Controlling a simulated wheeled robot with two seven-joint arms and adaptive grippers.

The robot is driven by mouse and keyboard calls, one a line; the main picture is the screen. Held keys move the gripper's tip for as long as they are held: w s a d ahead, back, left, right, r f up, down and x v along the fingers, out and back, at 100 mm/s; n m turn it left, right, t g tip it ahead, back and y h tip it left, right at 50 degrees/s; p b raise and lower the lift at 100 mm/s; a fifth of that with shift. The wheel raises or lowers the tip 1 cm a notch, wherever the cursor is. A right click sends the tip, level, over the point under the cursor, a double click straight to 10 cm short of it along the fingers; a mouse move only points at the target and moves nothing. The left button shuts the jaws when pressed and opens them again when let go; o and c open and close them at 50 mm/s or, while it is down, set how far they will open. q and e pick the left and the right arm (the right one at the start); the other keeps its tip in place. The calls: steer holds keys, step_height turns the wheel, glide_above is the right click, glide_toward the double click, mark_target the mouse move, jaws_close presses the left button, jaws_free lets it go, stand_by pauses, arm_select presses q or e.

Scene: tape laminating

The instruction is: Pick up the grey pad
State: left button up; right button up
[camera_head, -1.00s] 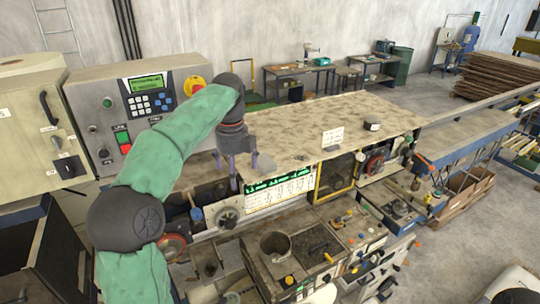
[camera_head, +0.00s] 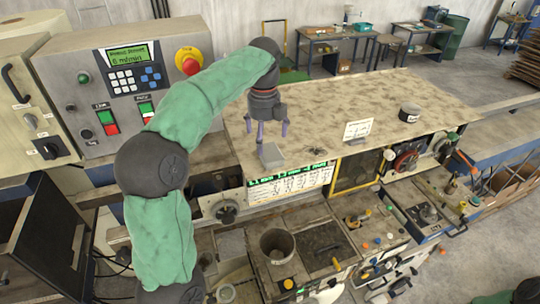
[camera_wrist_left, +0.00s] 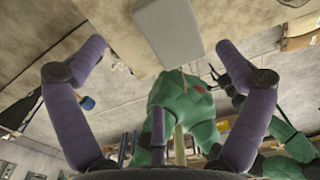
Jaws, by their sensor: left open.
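The grey pad (camera_head: 271,155) is a small flat light-grey block lying near the front edge of the speckled worktop in the head view. In the left wrist view the pad (camera_wrist_left: 168,30) is a pale rectangle at the top middle, between the spread purple fingers. My left gripper (camera_head: 266,131) points down just above and behind the pad in the head view, open and empty. The left wrist view shows the same left gripper (camera_wrist_left: 158,48) with its fingers wide apart and clear of the pad. My right gripper is not visible.
A white sign (camera_head: 357,129) and a dark round tin (camera_head: 410,112) stand on the worktop to the right. A control panel (camera_head: 125,85) rises on the left. A metal pot (camera_head: 277,246) sits in front, below the worktop. The worktop's middle is mostly clear.

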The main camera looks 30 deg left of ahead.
mark_target(266, 152)
arm_select(q)
steer(key=shift+w+f, duration=0.65)
steer(key=shift+f, duration=0.1)
steer(key=f, duration=0.2)
steer(key=s+f, duration=0.1)
steer(key=f, duration=0.1)
steer(key=shift+p, duration=0.4)
steer(key=shift+w+f, duration=0.3)
steer(key=shift+f, duration=0.05)
steer(key=shift+s, duration=0.15)
steer(key=c, duration=1)
